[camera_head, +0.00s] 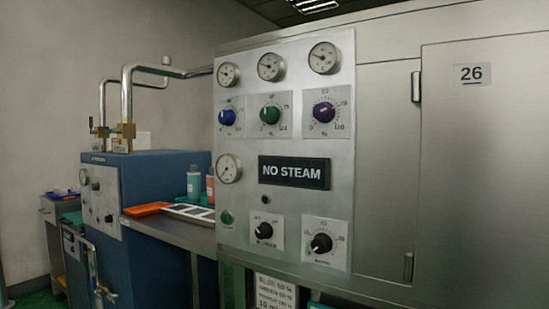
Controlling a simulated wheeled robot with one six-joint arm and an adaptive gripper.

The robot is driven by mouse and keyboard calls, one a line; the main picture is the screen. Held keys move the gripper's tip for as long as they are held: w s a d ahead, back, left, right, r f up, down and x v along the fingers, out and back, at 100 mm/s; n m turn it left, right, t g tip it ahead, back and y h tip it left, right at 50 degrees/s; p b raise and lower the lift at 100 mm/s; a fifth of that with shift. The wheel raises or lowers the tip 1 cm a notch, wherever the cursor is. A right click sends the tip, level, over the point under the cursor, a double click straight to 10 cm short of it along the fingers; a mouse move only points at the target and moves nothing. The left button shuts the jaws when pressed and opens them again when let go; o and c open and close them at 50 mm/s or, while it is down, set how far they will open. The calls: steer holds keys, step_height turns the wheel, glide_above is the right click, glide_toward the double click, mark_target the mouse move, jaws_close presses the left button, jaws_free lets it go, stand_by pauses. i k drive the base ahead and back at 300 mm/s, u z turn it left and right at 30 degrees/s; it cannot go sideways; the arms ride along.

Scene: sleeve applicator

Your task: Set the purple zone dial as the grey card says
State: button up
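The purple zone dial (323,112) is a round knob on a pale square scale plate, upper right on the steel control panel. Numbers ring it, the lower right one looking like 110; its exact setting is too small to read. A pale grey card (275,292) with several printed lines hangs below the panel at the bottom edge. Its lines seem to begin with colour names, but the figures are blurred, and the lower part is cut off. My gripper is not in view.
A blue dial (227,117) and a green dial (270,115) sit left of the purple one, with gauges (271,67) above. Below are a NO STEAM sign (294,172), two black knobs (321,243) and a green button (226,217). A blue machine (150,175) stands left.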

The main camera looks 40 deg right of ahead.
mark_target(324, 112)
steer(key=z, duration=1.05)
steer(key=k, duration=0.3)
steer(key=u, duration=0.45)
